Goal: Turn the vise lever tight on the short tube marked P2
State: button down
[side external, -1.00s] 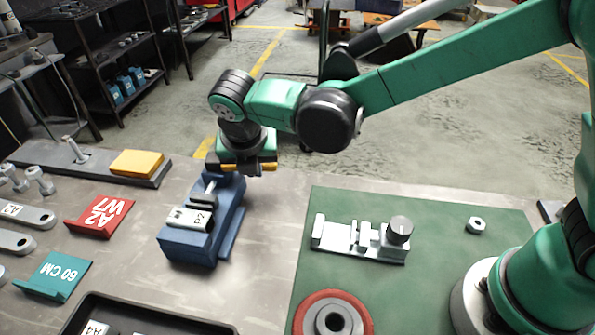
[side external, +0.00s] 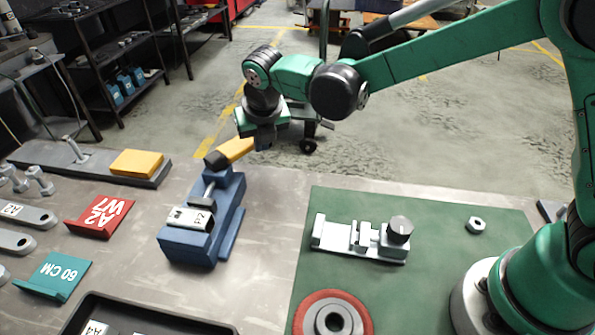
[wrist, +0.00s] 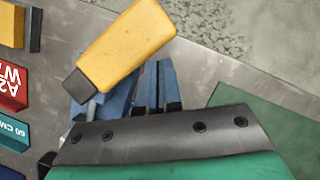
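The blue vise (side external: 201,235) stands on the grey bench, with the short tube (side external: 186,217) lying at its top; its white label is small and appears upside down. The vise lever has a yellow handle (side external: 235,151) with a dark end, and slants up to the right behind the vise. It looms large in the wrist view (wrist: 128,43). My gripper (side external: 263,145) is at the handle's far end and overlaps it in the side view. I cannot tell whether they touch. The fingers are mostly hidden, so their opening is unclear.
A green mat (side external: 440,285) on the right holds a small grey vise (side external: 362,240), a nut (side external: 476,225) and a red-rimmed ring (side external: 332,318). Red (side external: 100,216) and teal (side external: 54,278) signs stand left. A black tray (side external: 140,315) is in front. Bare bench surrounds the blue vise.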

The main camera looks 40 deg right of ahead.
jog(key=shift+w+d, duration=0.2)
jog(key=shift+w, duration=1.05)
jog(key=shift+w+a, duration=0.1)
jog(key=shift+w, duration=0.9)
